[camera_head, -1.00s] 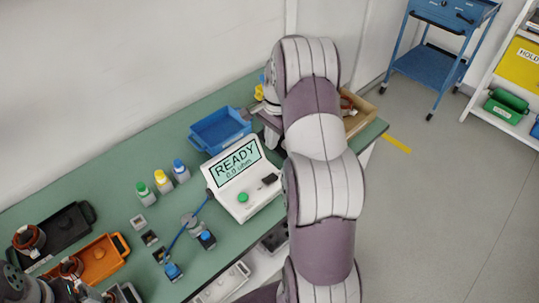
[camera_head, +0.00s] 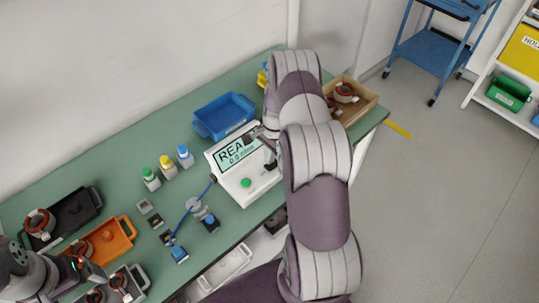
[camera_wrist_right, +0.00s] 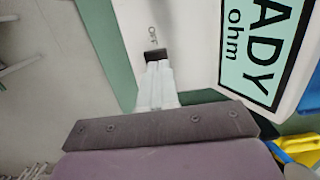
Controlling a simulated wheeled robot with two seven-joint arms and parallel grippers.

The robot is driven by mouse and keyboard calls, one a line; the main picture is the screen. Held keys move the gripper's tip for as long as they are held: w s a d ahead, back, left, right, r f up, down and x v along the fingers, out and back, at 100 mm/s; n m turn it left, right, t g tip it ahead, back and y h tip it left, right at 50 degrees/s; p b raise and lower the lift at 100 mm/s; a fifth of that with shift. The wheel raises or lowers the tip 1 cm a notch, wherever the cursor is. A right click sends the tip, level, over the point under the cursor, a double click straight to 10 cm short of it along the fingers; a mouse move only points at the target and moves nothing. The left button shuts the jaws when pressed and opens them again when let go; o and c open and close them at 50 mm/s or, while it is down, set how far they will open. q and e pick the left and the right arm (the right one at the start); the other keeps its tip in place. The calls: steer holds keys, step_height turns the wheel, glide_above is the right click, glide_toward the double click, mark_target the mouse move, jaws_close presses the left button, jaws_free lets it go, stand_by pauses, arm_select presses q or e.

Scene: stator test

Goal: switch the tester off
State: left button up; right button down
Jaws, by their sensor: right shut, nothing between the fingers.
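The white tester (camera_head: 263,186) stands on the green bench. Its lit screen (camera_head: 232,152) is partly covered by my right gripper in the head view; "REA" and "0.0 ohm" show. A green button (camera_head: 246,183) sits on its front panel. My right gripper (camera_head: 270,152) is over the right part of the tester. In the right wrist view its shut, empty fingers (camera_wrist_right: 157,68) point at a dark switch (camera_wrist_right: 156,55) with a small label beside it. The tips are at or just short of the switch; contact cannot be told. My left gripper (camera_head: 92,272) is low at the left, near the orange tray.
A blue bin (camera_head: 224,132) stands behind the tester, and a wooden box (camera_head: 362,107) holding stators is to the right. Several capped bottles (camera_head: 167,162) stand left of the tester. A blue cable (camera_head: 187,212) lies in front, with an orange tray (camera_head: 128,228) farther left.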

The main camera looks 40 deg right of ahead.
steer(key=shift+a+f, duration=0.1)
steer(key=shift+f, duration=0.7)
